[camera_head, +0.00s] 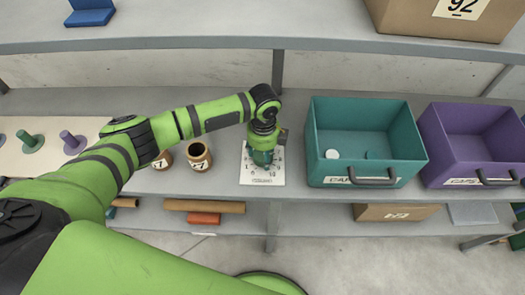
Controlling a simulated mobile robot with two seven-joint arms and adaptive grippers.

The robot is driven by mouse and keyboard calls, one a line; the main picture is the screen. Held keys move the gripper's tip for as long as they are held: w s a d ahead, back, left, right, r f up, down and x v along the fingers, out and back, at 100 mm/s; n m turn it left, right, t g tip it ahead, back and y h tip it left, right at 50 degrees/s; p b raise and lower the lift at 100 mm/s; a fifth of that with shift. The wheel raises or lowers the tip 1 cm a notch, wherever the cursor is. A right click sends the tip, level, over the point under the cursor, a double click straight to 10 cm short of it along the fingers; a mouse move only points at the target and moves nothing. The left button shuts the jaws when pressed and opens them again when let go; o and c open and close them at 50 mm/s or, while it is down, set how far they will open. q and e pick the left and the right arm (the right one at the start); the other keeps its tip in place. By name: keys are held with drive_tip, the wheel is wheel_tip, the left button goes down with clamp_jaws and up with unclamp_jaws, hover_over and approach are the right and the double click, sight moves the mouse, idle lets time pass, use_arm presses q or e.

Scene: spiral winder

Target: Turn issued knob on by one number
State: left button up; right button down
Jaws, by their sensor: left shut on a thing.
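A white dial plate (262,181) with numbers around it lies on the grey shelf, in the middle of the head view. My green left arm reaches in from the left, and my left gripper (263,157) points down over the plate. It is shut on the dial's knob, which is mostly hidden under the gripper. The knob's pointer and several of the numbers cannot be read. The plate's label at its lower edge is too small to read. My right gripper is not in view.
A teal bin (318,140) stands close right of the plate, with a purple bin (437,150) beyond. Two brown jars (198,157) stand to the left. A white board with a green knob (31,142) and a purple knob (72,141) lies far left.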

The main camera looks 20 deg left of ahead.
use_arm(q)
drive_tip(key=shift+s+d, duration=0.15)
drive_tip(key=shift+d, duration=0.25)
drive_tip(key=o, duration=1.1)
drive_tip(key=shift+m, duration=0.3)
drive_tip(key=shift+d, duration=0.1)
drive_tip(key=shift+r, duration=0.2)
wheel_tip(320, 180, up, 7)
drive_tip(key=shift+r, duration=0.1)
